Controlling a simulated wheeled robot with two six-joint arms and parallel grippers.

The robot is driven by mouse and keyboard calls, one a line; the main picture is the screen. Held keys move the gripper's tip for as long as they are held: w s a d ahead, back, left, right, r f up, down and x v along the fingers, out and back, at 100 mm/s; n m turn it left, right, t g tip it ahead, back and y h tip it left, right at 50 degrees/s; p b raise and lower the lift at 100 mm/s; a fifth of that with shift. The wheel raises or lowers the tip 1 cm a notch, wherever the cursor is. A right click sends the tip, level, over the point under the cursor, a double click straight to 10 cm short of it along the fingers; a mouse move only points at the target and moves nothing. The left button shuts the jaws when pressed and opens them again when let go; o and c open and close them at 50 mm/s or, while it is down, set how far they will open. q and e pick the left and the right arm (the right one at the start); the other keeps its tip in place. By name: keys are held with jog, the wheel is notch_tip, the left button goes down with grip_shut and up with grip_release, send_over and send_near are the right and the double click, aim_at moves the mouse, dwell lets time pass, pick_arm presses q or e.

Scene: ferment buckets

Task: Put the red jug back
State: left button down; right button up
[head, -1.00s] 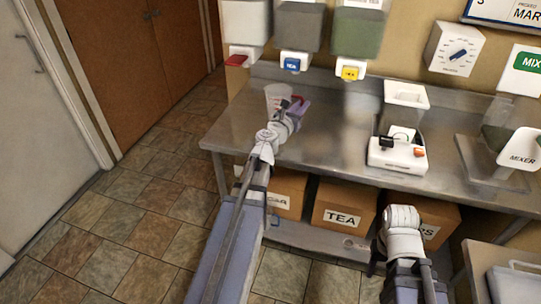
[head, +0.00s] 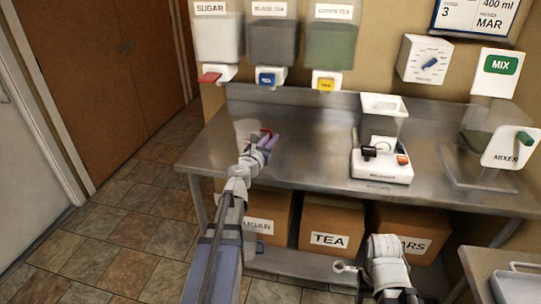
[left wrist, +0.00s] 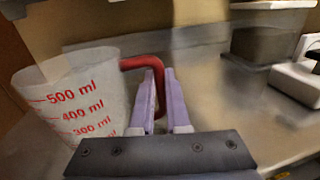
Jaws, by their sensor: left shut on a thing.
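The red jug is a clear measuring cup (head: 242,131) with a red handle, over the left part of the steel counter in the head view. In the left wrist view the jug (left wrist: 75,95) stands at the left, about upright, with red marks reading 500, 400 and 300 ml. My left gripper (head: 270,140) has its purple fingers shut on the red handle (left wrist: 150,66). The jug's bottom is hidden in the wrist view, and I cannot tell whether it touches the counter. My right gripper does not show; only its arm does, at the lower right.
Dispensers with red (head: 211,75), blue (head: 267,77) and yellow taps (head: 326,82) hang above the counter (head: 300,150). A white scale-like machine (head: 382,168) and a mixer (head: 510,150) stand to the right. Boxes (head: 331,222) fill the shelf below. The counter between jug and machine is clear.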

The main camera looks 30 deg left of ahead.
pick_arm(q)
jog(key=shift+f+b, duration=1.75)
jog(key=shift+b, duration=0.05)
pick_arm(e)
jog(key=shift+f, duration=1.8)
pick_arm(q)
jog(key=shift+f, duration=0.2)
jog(key=c, duration=0.9)
grip_release()
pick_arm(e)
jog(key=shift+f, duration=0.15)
pick_arm(q)
jog(key=shift+r, duration=0.15)
